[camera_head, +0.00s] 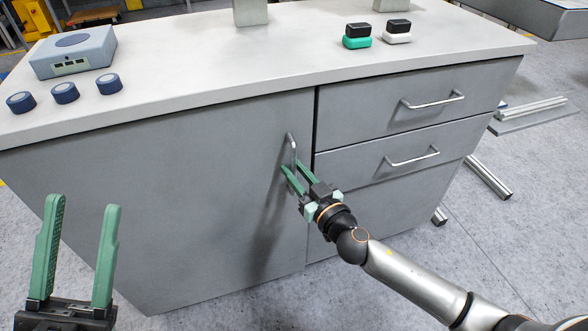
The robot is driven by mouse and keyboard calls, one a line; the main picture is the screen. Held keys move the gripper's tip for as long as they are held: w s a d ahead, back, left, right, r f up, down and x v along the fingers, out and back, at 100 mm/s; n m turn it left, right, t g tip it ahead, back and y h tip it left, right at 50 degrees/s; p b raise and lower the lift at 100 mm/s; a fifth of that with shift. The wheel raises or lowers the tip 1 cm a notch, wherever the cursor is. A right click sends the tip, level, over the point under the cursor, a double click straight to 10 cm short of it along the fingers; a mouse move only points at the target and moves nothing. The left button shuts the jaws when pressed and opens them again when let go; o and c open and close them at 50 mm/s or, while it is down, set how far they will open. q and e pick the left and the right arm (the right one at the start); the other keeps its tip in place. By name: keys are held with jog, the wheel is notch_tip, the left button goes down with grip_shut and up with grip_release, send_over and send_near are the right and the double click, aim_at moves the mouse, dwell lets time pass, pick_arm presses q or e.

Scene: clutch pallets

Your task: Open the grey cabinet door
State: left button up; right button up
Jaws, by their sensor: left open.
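The grey cabinet door (190,190) is the wide front panel at the left of the cabinet, and it looks closed. Its upright metal handle (291,148) is near the door's right edge. My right gripper (292,165) is at the lower part of this handle, with its green fingers apart on either side of it. I cannot tell whether a finger touches the handle. My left gripper (82,203) is open and empty at the lower left, in front of the cabinet and well away from the handle.
Two drawers with bar handles, an upper one (360,115) and a lower one (350,168), are right of the door. The worktop (220,65) carries a grey-blue box (75,52), blue rolls (65,93) and small cases (357,42). Metal profiles (490,180) lie on the floor at right.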

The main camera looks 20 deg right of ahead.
jog(key=shift+w+a, duration=0.1)
jog(key=shift+w, duration=0.1)
grip_shut()
dwell(1.4)
